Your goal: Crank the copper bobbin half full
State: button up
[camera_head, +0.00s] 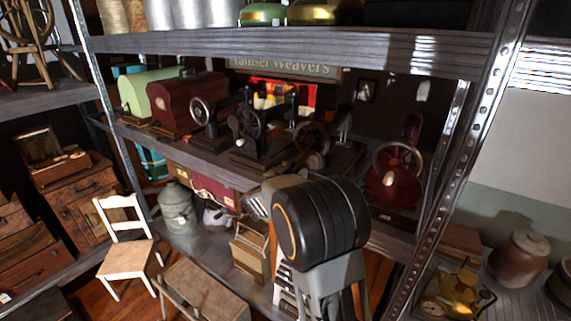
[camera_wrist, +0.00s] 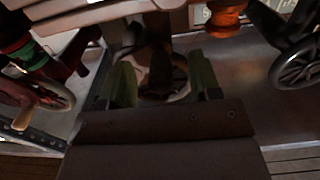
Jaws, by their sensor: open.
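My gripper (camera_wrist: 163,88) is open in the wrist view, with a green finger on each side. A dark machine with a spoked hand wheel (camera_wrist: 180,82) stands beyond and between the fingers. I see nothing held, and contact cannot be told. A copper-orange spool (camera_wrist: 226,20) shows at the upper right, apart from the fingers; how full it is cannot be told. In the head view, the middle machine with a brownish wheel (camera_head: 311,140) stands on the shelf behind my arm. My gripper cannot be made out clearly there.
A red machine (camera_head: 398,183) with a pale-rimmed wheel stands right; a wooden crank handle (camera_wrist: 24,118) shows at left in the wrist view. A black-wheeled machine (camera_head: 249,125) stands left of the middle one. A metal upright (camera_head: 470,130) and upper shelf (camera_head: 290,48) bound the space.

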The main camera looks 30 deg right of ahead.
dwell(0.3)
jog(key=v, duration=0.9)
jog(key=shift+p, duration=0.45)
dwell(0.4)
